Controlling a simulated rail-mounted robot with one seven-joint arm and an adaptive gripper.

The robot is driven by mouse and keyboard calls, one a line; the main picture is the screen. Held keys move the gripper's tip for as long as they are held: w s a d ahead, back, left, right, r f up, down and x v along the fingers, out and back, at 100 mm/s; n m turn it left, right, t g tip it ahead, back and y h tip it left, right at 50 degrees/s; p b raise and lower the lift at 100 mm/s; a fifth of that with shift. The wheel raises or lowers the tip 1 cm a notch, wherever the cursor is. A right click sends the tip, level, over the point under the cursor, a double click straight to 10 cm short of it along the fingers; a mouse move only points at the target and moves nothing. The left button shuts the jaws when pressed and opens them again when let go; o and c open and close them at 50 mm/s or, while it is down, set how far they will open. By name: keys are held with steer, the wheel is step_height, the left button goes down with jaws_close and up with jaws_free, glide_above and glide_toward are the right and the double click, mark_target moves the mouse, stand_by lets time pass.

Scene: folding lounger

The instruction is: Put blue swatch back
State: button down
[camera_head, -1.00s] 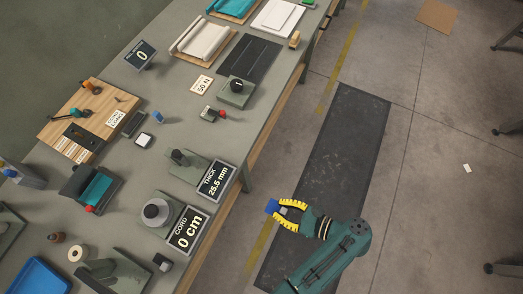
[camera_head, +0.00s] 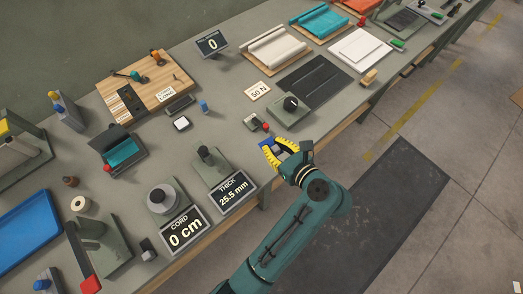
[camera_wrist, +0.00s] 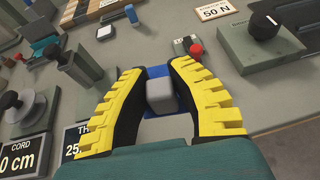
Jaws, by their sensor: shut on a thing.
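My gripper (camera_head: 273,148) is at the front edge of the workbench, beside a small device with a red knob (camera_head: 266,126). Its yellow-and-black fingers are shut on the blue swatch (camera_head: 266,145). In the wrist view, the blue swatch (camera_wrist: 157,71) shows at the fingertips, behind a rounded grey block (camera_wrist: 161,96) between the fingers. I cannot tell whether the block is part of the swatch. The fingers hide part of the swatch. A separate small blue piece (camera_head: 203,106) stands on the bench farther back.
A grey device with a black knob (camera_head: 289,109) stands ahead to the right. The thickness display (camera_head: 229,191) and cord display (camera_head: 186,231) stand to the left. A clamp with teal material (camera_head: 122,152) and a wooden board (camera_head: 157,77) are farther left. Some bench top between them is clear.

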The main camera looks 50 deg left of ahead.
mark_target(259, 163)
steer(key=shift+n+g, duration=0.5)
steer(key=shift+g, duration=0.1)
steer(key=a+f+b, duration=0.1)
steer(key=f, duration=0.2)
steer(key=s+a+f+b, duration=0.1)
steer(key=f, duration=0.3)
steer(key=s+a+f+b, duration=0.1)
steer(key=a+f, duration=0.1)
steer(key=f, duration=0.1)
steer(key=shift+s+f+b, duration=0.25)
steer(key=shift+f+b, duration=0.1)
steer(key=shift+f, duration=0.05)
steer(key=shift+f, duration=0.1)
steer(key=c, duration=1)
jaws_free()
steer(key=shift+d+r, duration=0.15)
steer(key=shift+r, duration=0.05)
steer(key=p+v, duration=0.2)
steer(key=v, duration=0.9)
steer(key=shift+d+p, duration=0.3)
steer(key=shift+d, duration=0.1)
